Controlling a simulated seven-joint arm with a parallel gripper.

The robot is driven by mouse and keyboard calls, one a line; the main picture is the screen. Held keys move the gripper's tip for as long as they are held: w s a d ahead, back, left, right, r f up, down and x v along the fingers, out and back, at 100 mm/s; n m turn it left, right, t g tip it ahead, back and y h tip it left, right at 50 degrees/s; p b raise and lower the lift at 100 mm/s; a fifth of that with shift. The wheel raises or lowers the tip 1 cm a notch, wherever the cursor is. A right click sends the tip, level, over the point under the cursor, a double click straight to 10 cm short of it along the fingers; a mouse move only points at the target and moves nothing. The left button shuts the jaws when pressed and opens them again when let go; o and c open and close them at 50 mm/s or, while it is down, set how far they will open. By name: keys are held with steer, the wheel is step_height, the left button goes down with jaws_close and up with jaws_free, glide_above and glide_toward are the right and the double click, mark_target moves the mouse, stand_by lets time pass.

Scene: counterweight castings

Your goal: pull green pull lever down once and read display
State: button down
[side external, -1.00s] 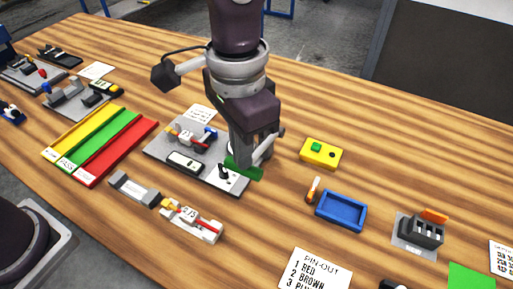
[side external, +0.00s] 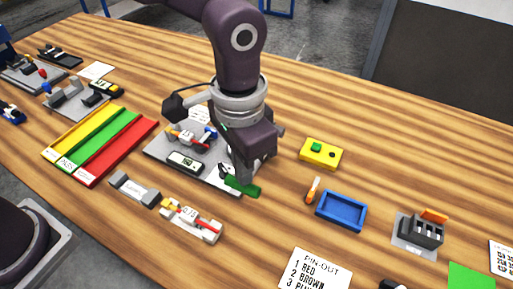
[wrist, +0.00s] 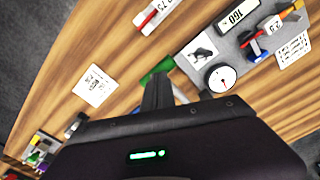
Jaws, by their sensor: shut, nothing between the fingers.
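The green pull lever (side external: 242,187) sits at the front right corner of a grey plate (side external: 212,179), low near the table. My gripper (side external: 243,179) is shut and points down right over the lever, seeming to touch its top. The wrist view shows part of the green lever (wrist: 158,70) just beyond my gripper (wrist: 157,88); the rest is hidden. In the wrist view the display (wrist: 236,14) shows tilted dark digits that look like 160. A round dial gauge (wrist: 221,78) with a needle is beside the lever.
A yellow box (side external: 321,153), an orange-handled tool (side external: 313,190) and a blue tray (side external: 341,210) lie right. Yellow, green and red strips (side external: 99,144) lie left. Bare wood lies between them.

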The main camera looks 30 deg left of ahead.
steer(key=shift+f, duration=0.45)
step_height(320, 180, up, 9)
stand_by(0.8)
